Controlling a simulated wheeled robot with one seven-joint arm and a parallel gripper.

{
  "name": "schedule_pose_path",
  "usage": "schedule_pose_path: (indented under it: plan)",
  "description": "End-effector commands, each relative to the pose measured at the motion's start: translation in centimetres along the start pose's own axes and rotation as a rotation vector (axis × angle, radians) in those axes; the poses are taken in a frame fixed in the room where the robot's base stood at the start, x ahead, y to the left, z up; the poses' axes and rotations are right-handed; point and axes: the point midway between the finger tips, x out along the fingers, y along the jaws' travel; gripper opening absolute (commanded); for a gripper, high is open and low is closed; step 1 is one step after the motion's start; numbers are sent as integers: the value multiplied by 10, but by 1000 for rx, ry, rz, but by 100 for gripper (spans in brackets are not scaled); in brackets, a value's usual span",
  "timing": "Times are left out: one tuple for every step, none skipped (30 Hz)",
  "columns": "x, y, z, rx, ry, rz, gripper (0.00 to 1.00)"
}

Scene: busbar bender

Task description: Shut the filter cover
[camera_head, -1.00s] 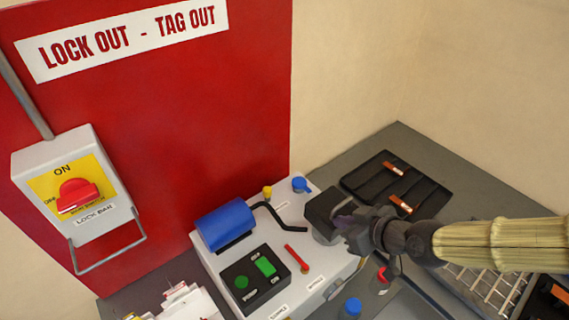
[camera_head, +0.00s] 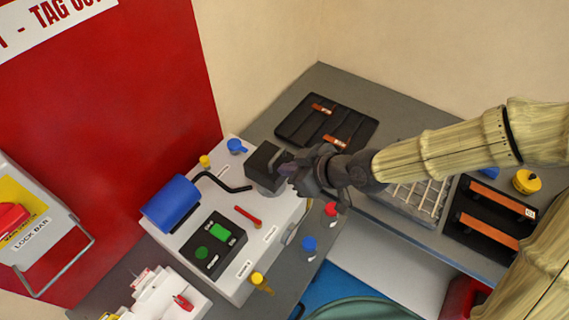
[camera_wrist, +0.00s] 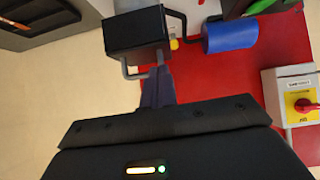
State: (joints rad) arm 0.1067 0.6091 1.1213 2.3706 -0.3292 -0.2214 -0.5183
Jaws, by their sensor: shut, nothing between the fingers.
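The bender is a pale grey box (camera_head: 235,285) with a black block (camera_head: 266,160) on its right end; I cannot tell for sure whether this block is the filter cover, as no label on it is readable. My gripper (camera_head: 290,170) is at the block's right side, very close to it or touching. In the wrist view the block (camera_wrist: 137,32) stands just beyond the fingertips (camera_wrist: 157,72). The fingers are together with nothing between them. My gripper hides part of the block's right side.
A blue cylinder (camera_head: 171,203), a bent black rod (camera_head: 225,184) and a green-button panel (camera_head: 212,245) are on the bender. A black tray (camera_head: 326,121) lies behind my gripper and a wire rack (camera_head: 420,195) to its right. Red panel (camera_head: 110,130) stands left.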

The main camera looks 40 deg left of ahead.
Motion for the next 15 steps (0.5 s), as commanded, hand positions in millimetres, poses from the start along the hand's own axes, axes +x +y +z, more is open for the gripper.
schedule_pose_path:
  plan:
    - [-3,0,9,2,1,2,0]
    - [-5,1,13,2,1,3,0]
    - [-9,1,18,3,1,3,0]
    - [-11,1,21,2,1,2,0]
    - [-13,1,25,1,2,3,0]
    - [-16,0,30,1,2,2,0]
    - [-19,0,34,2,2,3,0]
    - [-21,1,38,2,2,3,0]
    - [-25,1,43,2,3,3,0]
    - [-27,1,46,2,3,3,0]
    - [-29,1,50,2,4,4,0]
    - [-32,1,54,1,4,4,0]
    - [-34,1,58,1,4,4,0]
    - [-36,1,60,1,4,4,0]
    - [-38,1,64,0,4,4,0]
